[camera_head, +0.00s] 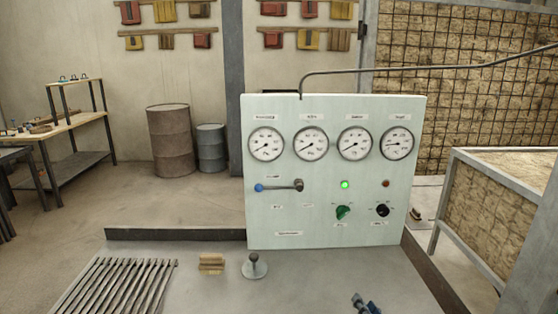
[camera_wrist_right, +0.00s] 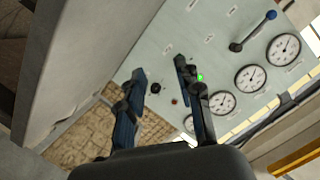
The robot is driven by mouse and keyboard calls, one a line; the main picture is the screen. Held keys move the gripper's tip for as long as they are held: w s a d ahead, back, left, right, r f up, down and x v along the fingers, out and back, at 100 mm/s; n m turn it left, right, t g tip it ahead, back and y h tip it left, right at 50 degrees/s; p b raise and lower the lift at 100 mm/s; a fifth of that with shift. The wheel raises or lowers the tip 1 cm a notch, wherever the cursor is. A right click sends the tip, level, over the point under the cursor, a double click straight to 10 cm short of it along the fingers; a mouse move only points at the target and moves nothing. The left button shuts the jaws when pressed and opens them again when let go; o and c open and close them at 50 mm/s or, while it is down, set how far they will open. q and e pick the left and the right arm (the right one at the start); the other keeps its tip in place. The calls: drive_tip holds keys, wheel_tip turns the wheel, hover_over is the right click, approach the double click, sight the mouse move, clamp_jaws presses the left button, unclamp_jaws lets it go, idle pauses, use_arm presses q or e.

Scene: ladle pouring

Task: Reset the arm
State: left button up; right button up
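My right gripper (camera_head: 365,302) shows only its dark blue fingertips at the bottom edge of the head view, low in front of the control panel (camera_head: 310,225). In the right wrist view its two fingers (camera_wrist_right: 160,70) are apart with nothing between them; the panel lies beyond. The pale green panel stands upright with several round gauges and a lever with a blue knob (camera_head: 259,188) pointing left. It also carries a lit green lamp (camera_head: 345,184), a dark red lamp (camera_head: 385,183), a green knob (camera_head: 343,212) and a black knob (camera_head: 383,210). My left gripper is in neither view.
Barrels (camera_head: 170,140) and a workbench (camera_head: 75,130) stand behind left. A framed crate (camera_head: 505,200) is at the right.

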drive_tip(key=s+f+n+g+h, duration=0.1)
drive_tip(key=s+f+n+g, duration=0.25)
drive_tip(key=s, duration=0.85)
drive_tip(key=s+f+n+g, duration=0.2)
drive_tip(key=s+f+g, duration=0.2)
drive_tip(key=s, duration=0.7)
drive_tip(key=s+f+n+g+h, duration=0.15)
drive_tip(key=s+f+g, duration=0.25)
drive_tip(key=s, duration=0.8)
wheel_tip(320, 180, down, 26)
drive_tip(key=s+g, duration=0.1)
drive_tip(key=g, duration=0.1)
drive_tip(key=s+d+f+n, duration=0.1)
drive_tip(key=s+d+f, duration=0.1)
drive_tip(key=s+f, duration=1.3)
drive_tip(key=shift+s+d+f+g, duration=0.15)
drive_tip(key=shift+s+f+g, duration=0.2)
drive_tip(key=shift+s, duration=0.55)
